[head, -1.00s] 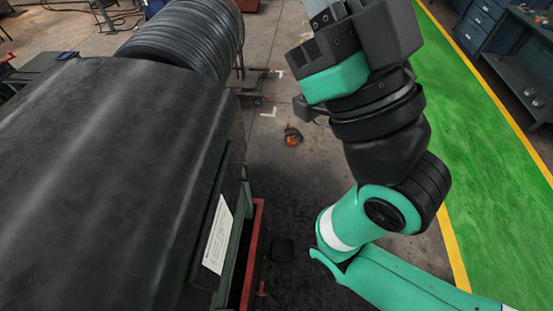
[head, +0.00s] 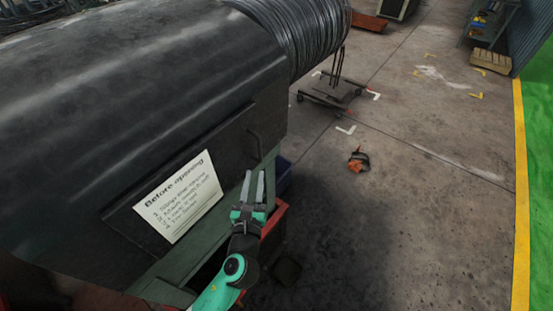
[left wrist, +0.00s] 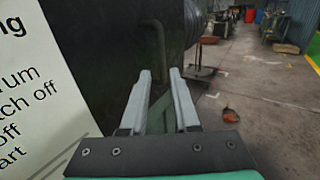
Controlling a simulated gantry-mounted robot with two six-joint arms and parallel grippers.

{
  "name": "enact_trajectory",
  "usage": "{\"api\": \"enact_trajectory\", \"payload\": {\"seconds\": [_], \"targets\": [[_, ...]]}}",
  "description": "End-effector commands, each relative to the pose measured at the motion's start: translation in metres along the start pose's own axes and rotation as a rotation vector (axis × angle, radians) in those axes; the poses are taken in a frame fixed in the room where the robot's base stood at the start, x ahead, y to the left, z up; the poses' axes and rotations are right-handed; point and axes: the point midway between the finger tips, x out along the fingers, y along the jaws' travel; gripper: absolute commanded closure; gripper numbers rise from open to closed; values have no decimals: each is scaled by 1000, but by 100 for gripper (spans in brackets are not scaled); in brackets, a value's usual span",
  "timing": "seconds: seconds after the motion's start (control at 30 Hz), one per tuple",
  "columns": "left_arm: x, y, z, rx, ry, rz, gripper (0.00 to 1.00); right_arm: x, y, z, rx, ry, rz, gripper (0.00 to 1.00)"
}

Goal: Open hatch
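The hatch (head: 228,150) is a dark, flat panel on the side of the black drum housing (head: 120,70). It looks shut. A white "Before opening" sign (head: 178,196) is on it. A thin dark handle (head: 256,143) stands near its right edge; the left wrist view shows this bent bar handle (left wrist: 160,48) beyond the fingertips. My left gripper (head: 254,176) is just below the handle, pointing up at it. Its two fingers (left wrist: 161,76) are apart with nothing between them. The handle looks apart from the fingers. My right gripper is not in view.
A coil of cable (head: 305,35) is wound on the drum beyond the housing. A green frame (head: 185,262) and a red edge (head: 274,217) lie below the hatch. A wheeled stand (head: 332,95) and an orange object (head: 358,160) are on the floor.

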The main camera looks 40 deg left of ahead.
Motion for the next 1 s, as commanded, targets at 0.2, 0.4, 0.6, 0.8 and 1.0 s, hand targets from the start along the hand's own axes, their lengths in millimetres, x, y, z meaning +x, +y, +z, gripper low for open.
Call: {"api": "enact_trajectory", "payload": {"seconds": [0.2,0.4,0.6,0.8,1.0], "targets": [[3,-1,0,-4,-2,-1,71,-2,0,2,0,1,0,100],[32,0,0,-7,-4,2,71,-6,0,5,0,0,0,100],[78,-1,-2,-6,-4,2,71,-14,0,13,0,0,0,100],[110,-1,-1,-5,-4,-1,71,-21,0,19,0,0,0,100],[117,-1,0,-6,-3,-2,71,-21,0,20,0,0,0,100]]}}
